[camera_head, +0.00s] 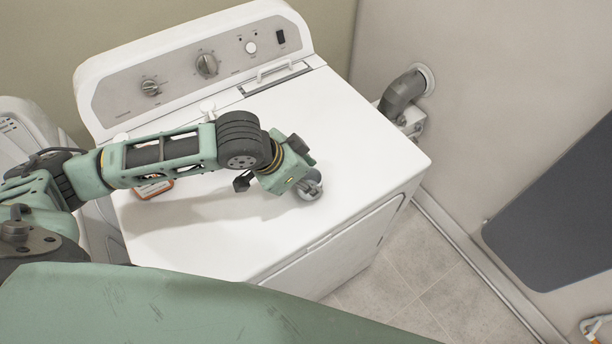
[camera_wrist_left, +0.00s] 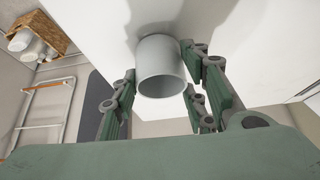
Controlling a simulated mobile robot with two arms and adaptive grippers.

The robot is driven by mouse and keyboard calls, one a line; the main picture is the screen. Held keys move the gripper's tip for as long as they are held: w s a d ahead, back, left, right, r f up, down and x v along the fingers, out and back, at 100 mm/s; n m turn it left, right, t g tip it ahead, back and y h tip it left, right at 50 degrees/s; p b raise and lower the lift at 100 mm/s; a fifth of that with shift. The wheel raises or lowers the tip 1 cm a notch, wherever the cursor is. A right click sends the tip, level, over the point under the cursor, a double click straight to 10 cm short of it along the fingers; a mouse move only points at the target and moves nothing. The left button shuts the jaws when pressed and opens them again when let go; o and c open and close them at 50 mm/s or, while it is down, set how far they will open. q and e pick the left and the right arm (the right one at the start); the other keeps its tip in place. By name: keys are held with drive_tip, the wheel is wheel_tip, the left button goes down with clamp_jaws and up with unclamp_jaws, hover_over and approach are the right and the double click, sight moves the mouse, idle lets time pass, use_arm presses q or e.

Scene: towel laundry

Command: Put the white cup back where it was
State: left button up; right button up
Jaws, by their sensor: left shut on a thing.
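The white cup (camera_wrist_left: 161,66) shows in the left wrist view between the fingers of my left gripper (camera_wrist_left: 163,92), with its open rim toward the camera. In the head view my left gripper (camera_head: 308,184) is over the right part of the white washing machine top (camera_head: 360,150). It is shut on the cup, which is mostly hidden there by the gripper. I cannot tell whether the cup touches the surface. My right gripper is not in view.
An orange-edged item (camera_head: 153,190) lies on the machine top, partly behind my left arm. A small white object (camera_head: 207,107) is near the control panel. A grey pipe (camera_head: 402,92) stands right of the machine. The front right of the top is clear.

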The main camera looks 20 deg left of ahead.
use_arm(q)
drive_tip(key=shift+f, duration=0.15)
drive_tip(key=o, duration=0.7)
drive_tip(key=shift+o, duration=1.4)
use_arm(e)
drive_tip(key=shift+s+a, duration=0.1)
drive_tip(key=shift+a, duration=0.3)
use_arm(q)
drive_tip(key=shift+r, duration=0.25)
drive_tip(key=v, duration=1.2)
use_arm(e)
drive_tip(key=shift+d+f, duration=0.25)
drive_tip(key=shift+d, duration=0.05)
use_arm(q)
drive_tip(key=shift+f, duration=0.15)
